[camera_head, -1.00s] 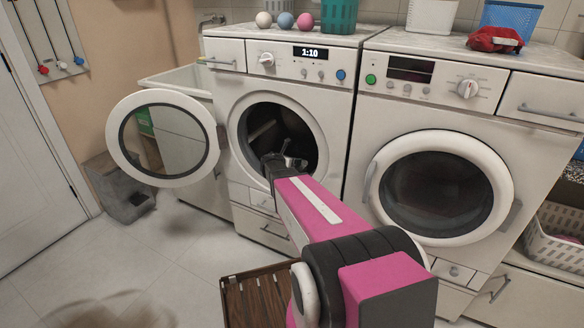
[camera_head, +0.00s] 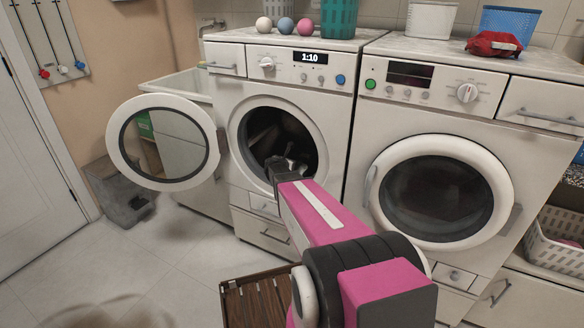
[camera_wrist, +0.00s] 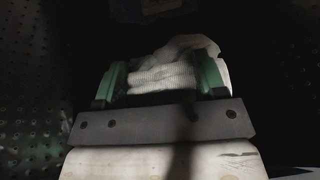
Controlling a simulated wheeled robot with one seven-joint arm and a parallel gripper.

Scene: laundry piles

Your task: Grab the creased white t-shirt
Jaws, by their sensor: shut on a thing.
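A creased white cloth, the t-shirt (camera_wrist: 165,75), lies bunched between the two green fingers of my gripper (camera_wrist: 163,80) in the wrist view. My gripper is shut on it, inside the dark perforated drum (camera_wrist: 35,85). In the head view my arm reaches into the open left washing machine (camera_head: 245,190), and the fingertips and the shirt are hidden in the shadow of the opening. A dim bluish item (camera_wrist: 150,8) shows at the top of the wrist view, too dark to name.
The machine's round door (camera_head: 112,150) hangs open to the left. The right machine's door (camera_head: 490,175) is shut. A brown slatted wooden thing (camera_head: 240,305) stands below my arm. A white basket (camera_head: 550,245) is at the right. The floor at the left is mostly clear.

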